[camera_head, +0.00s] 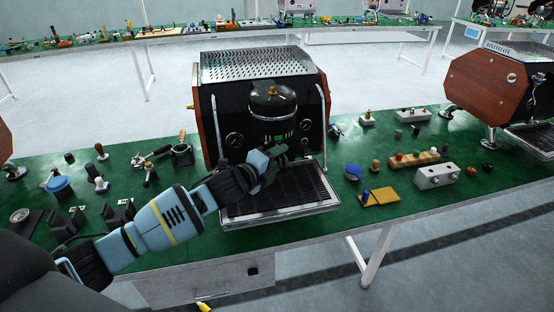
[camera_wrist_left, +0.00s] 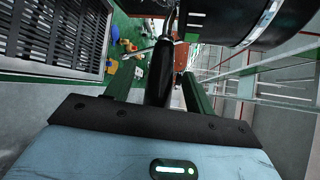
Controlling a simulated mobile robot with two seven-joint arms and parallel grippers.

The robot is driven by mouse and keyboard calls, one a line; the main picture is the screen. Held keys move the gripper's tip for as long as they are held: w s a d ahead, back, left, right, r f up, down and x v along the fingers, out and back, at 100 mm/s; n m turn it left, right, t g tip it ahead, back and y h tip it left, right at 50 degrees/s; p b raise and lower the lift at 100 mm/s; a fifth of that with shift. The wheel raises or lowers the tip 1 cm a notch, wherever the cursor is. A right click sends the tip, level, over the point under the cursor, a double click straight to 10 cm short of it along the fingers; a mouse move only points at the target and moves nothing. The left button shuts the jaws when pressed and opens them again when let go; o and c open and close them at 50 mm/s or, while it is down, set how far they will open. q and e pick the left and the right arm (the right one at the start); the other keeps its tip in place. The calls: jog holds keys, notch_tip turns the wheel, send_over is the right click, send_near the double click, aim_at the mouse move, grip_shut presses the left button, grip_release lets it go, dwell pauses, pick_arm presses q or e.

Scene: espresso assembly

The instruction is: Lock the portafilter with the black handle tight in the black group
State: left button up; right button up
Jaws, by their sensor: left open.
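The espresso machine (camera_head: 312,82) stands on the green table, with its black group (camera_head: 272,103) at the front. My left gripper (camera_head: 274,163) is below and in front of the group, over the drip tray (camera_head: 238,211). In the left wrist view the black handle (camera_wrist_left: 160,72) lies between the two dark green fingers of my left gripper (camera_wrist_left: 158,84). The fingers are open, with a gap visible on at least one side. The portafilter's head and its seat in the group are hidden, so I cannot tell how tight it is. My right gripper is not in view.
Tampers (camera_head: 101,183), a wooden-handled portafilter (camera_head: 182,153) and small tools lie left of the machine. A blue cup-like item (camera_head: 353,172), a yellow board (camera_head: 380,197) and a grey box (camera_head: 436,177) lie to the right. A second machine (camera_head: 490,82) stands at the far right.

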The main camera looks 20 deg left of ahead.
pick_arm(q)
jog(key=v, duration=0.7)
jog(key=shift+s+a+r, duration=0.2)
jog(key=shift+s, duration=0.1)
jog(key=s+d+f+n+g, duration=0.1)
jog(key=s+d+f+n, duration=0.2)
jog(key=s+f+n, duration=0.35)
jog(key=s+d+f+n+g, duration=0.2)
jog(key=s+f+n, duration=0.2)
jog(key=s+f, duration=0.45)
jog(key=s+f+n+g+y, duration=0.1)
jog(key=s+f+n, duration=0.4)
jog(key=s, duration=0.5)
jog(key=s+a+f+n+g+y, duration=0.1)
jog(key=s+f+n+y, duration=0.1)
jog(key=s+f+n, duration=0.4)
jog(key=s+f, duration=0.3)
jog(key=s, duration=0.1)
jog(key=shift+f+g, duration=0.35)
jog(key=shift+g, duration=0.05)
jog(key=shift+s+a, duration=0.15)
